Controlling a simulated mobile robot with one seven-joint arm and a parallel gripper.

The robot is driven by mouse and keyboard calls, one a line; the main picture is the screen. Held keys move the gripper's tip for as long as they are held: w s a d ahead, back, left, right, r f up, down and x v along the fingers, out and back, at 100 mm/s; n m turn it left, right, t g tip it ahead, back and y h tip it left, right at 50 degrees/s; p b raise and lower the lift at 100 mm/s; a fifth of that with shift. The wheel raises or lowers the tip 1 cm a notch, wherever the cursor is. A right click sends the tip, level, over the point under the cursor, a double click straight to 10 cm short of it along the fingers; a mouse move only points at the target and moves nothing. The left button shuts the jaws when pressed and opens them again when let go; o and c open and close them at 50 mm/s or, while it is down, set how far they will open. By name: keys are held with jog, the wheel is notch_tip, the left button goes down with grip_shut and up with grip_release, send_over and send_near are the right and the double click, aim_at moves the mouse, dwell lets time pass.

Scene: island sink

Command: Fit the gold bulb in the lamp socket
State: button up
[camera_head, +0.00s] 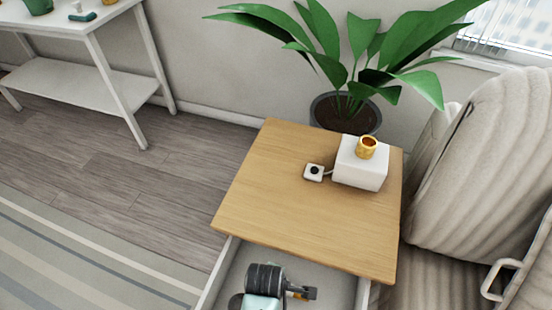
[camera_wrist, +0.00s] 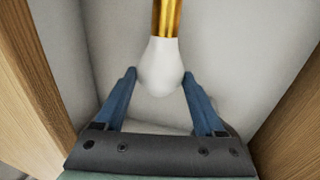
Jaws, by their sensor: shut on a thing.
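The gold bulb (camera_wrist: 167,18) has a white rounded glass end and a gold base pointing up in the wrist view. My gripper (camera_wrist: 160,77) is shut on the white glass, with a blue finger on each side. The socket is up and to the right of my gripper.
The open drawer (camera_head: 234,265) has walls close around my gripper, below the tabletop (camera_head: 285,180) edge. A small white switch box (camera_head: 314,172) sits left of the lamp. A potted plant (camera_head: 345,112) stands behind; an armchair (camera_head: 480,180) is right.

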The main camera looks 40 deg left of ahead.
jog(key=w+a+p+v, duration=0.1)
jog(key=w+p+v, duration=0.15)
jog(key=v, duration=0.55)
jog(key=w+r+p+v, duration=0.1)
jog(key=p+v, duration=0.2)
jog(key=v, duration=0.5)
jog(key=w+d+r+m+g+h, duration=0.1)
jog(key=w+d+r+m+h, duration=0.1)
jog(key=w+d+m, duration=0.7)
jog(key=w+d+r+m+g+h, duration=0.1)
jog(key=w+d+r+m, duration=0.3)
jog(key=m, duration=0.8)
jog(key=s+r+p, duration=0.4)
jog(key=r+p, duration=0.4)
jog(key=p, duration=0.2)
jog(key=s+d+r+p, duration=0.1)
jog(key=s+r+p, duration=0.4)
jog(key=p, duration=0.5)
notch_tip(320, 180, up, 3)
jog(key=shift+f, duration=0.1)
jog(key=shift+w, duration=0.15)
